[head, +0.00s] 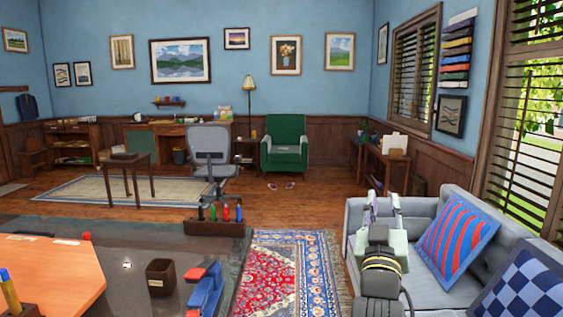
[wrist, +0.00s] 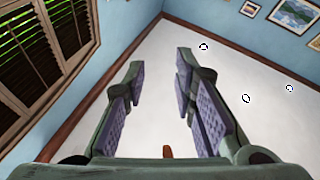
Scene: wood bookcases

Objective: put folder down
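I cannot pick out a folder for certain in either view. My gripper (head: 384,204) points up in front of the grey sofa in the head view. In the wrist view my gripper (wrist: 159,62) has its two padded fingers wide apart. Nothing is held between them; the white ceiling shows through the gap. A small brown thing at the bottom between the finger bases is too little to identify.
A dark table (head: 130,262) fills the near left, with a pen holder (head: 218,228), a dark cup (head: 160,278) and a blue-and-red tool (head: 205,290). The grey sofa (head: 425,220) with cushions stands right. A patterned rug (head: 290,270) lies between them, clear.

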